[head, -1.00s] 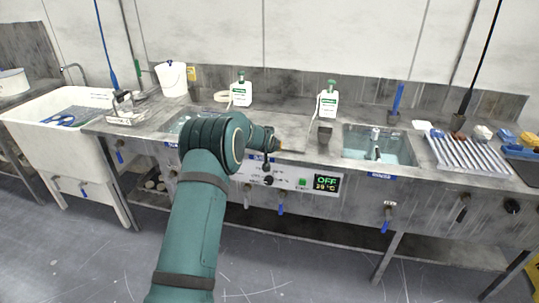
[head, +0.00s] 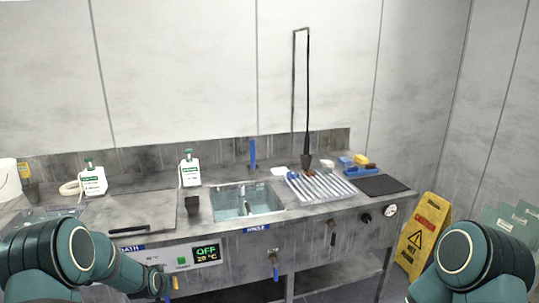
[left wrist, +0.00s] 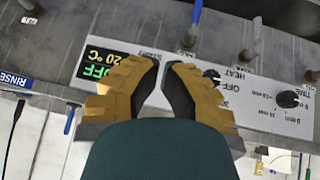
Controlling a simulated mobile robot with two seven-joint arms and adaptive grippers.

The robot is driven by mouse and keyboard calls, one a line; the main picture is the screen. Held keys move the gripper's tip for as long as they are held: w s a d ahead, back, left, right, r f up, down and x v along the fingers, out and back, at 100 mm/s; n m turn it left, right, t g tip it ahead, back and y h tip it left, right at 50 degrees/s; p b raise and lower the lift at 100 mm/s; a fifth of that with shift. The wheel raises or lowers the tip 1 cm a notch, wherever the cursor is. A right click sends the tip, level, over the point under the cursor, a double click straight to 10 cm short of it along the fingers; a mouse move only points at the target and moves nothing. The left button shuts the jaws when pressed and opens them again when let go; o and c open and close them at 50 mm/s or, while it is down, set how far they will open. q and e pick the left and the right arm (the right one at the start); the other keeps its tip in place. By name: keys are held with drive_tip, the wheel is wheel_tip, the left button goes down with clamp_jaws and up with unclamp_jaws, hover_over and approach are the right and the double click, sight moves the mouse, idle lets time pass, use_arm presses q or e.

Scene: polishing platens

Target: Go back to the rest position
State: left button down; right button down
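My left arm enters the head view at the lower left. Its gripper (head: 168,287) is low in front of the bench's control panel, mostly cut off by the bottom edge. In the left wrist view the left gripper (left wrist: 162,64) shows two tan fingers with dark pads. Their tips are close together with a narrow gap, and nothing is between them. The control panel (left wrist: 130,62) lies beyond the fingers. My right arm shows at the lower right of the head view, but its gripper is out of the picture.
The steel bench has a sink (head: 245,203), a ribbed rack (head: 320,187), a dark mat (head: 383,185) and two white bottles (head: 93,181) (head: 190,170). A yellow floor sign (head: 422,235) stands between the bench's right end and my right arm.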

use_arm(q)
drive_tip(key=s+d+f+g+h, duration=0.2)
drive_tip(key=s+d+f, duration=0.2)
drive_tip(key=s+d, duration=0.4)
drive_tip(key=s+d+f+g+h, duration=0.1)
drive_tip(key=s+d+f, duration=0.3)
drive_tip(key=s+d, duration=0.45)
drive_tip(key=s+d+g, duration=0.1)
drive_tip(key=s+d, duration=0.2)
drive_tip(key=s, duration=0.4)
drive_tip(key=s+d+m+g+h, duration=0.1)
drive_tip(key=s+d, duration=0.3)
drive_tip(key=s, duration=0.4)
drive_tip(key=shift+s+m+g, duration=0.15)
drive_tip(key=shift+m+g, duration=0.15)
drive_tip(key=shift+g, duration=0.3)
drive_tip(key=shift+f, duration=0.1)
